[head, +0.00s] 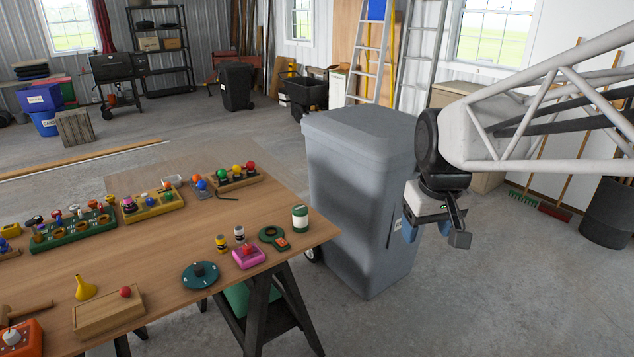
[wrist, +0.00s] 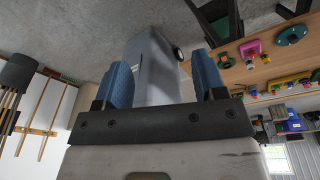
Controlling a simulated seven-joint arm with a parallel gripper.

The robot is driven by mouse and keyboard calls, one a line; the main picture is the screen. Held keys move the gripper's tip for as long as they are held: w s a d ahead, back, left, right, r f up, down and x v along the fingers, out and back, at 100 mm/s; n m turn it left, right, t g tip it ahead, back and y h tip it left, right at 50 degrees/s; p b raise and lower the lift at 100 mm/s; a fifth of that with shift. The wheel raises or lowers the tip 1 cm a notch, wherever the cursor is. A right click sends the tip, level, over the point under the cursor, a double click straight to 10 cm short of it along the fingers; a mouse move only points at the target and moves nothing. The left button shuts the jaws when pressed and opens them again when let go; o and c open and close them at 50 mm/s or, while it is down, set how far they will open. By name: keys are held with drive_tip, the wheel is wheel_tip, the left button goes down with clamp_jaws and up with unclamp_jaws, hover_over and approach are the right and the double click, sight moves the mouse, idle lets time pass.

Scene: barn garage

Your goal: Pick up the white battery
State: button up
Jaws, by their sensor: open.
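Two small cylinders stand side by side on the wooden table (head: 150,245), near its right end. The paler one, white with dark bands, looks like the white battery (head: 239,234); the other is a yellow and black battery (head: 222,243). My gripper (head: 428,231) hangs in the air right of the table, beside the big grey bin. Its blue fingers are apart and nothing is between them, as the wrist view also shows (wrist: 164,78).
Close to the batteries are a pink block (head: 248,257), a green ring-shaped item (head: 273,237), a white and green can (head: 300,218) and a teal disc (head: 200,275). The grey bin (head: 358,200) stands between my gripper and the table. Toy-filled racks (head: 72,232) line the table's far side.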

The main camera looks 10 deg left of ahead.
drive_tip(key=w+a+f+n, duration=0.2)
drive_tip(key=w+a+n, duration=0.2)
drive_tip(key=w+a, duration=0.9)
drive_tip(key=n+g, duration=0.2)
drive_tip(key=n, duration=0.6)
hover_over(239, 227)
wheel_tip(239, 227, down, 25)
drive_tip(key=shift+s+d+r, duration=0.1)
drive_tip(key=shift+d, duration=0.05)
drive_tip(key=shift+a+f+n, duration=0.2)
drive_tip(key=shift+n, duration=0.1)
drive_tip(key=shift+f, duration=1.25)
